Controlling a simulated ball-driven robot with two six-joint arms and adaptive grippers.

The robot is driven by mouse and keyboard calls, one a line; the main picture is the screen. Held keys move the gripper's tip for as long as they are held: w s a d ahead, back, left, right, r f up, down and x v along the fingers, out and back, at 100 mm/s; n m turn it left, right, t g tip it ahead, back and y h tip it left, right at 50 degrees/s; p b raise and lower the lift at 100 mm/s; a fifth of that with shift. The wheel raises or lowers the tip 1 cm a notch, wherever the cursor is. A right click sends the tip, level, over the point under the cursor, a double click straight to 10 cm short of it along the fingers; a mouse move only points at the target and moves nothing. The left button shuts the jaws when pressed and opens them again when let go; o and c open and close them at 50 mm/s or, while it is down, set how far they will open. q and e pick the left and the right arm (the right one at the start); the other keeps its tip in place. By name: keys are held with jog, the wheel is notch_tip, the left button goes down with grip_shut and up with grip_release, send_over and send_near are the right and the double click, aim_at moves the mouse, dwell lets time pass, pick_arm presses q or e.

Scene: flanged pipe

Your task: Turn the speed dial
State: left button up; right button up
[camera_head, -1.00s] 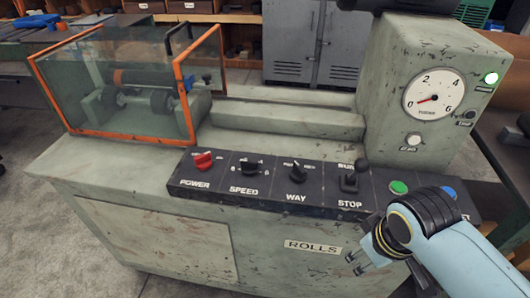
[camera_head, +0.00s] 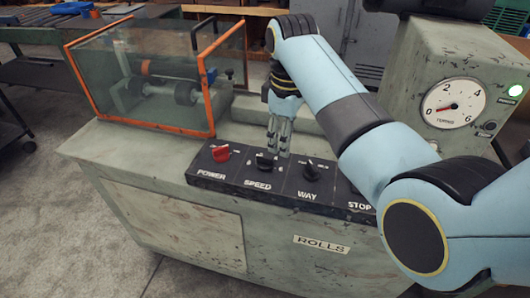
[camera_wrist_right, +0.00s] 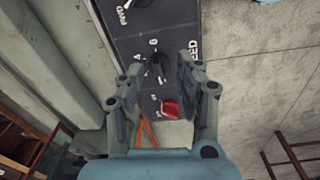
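The black speed dial (camera_head: 266,161) sits on the dark control panel (camera_head: 231,183), between the red power knob (camera_head: 220,153) and the black way knob (camera_head: 311,171). My right gripper (camera_head: 279,150) points down just above and behind the speed dial, its fingers apart with nothing between them. In the right wrist view the open fingers (camera_wrist_right: 161,75) frame the dark speed dial (camera_wrist_right: 155,66), and the red power knob (camera_wrist_right: 169,108) shows below it. Contact with the dial cannot be told. My left gripper is not in view.
A glass guard with an orange frame (camera_head: 207,95) stands left on the machine. The gauge housing (camera_head: 410,85) rises at the right with a white gauge (camera_head: 453,104).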

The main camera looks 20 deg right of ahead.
aim_at(267, 157)
jog(key=w+a+r+n, duration=0.2)
jog(key=w+a+r, duration=0.1)
jog(key=w, duration=0.1)
jog(key=f, duration=0.5)
jog(key=f+b, duration=0.1)
jog(key=f, duration=0.4)
jog(key=shift+s+d+f, duration=0.15)
jog(key=shift+s+d, duration=0.05)
grip_shut()
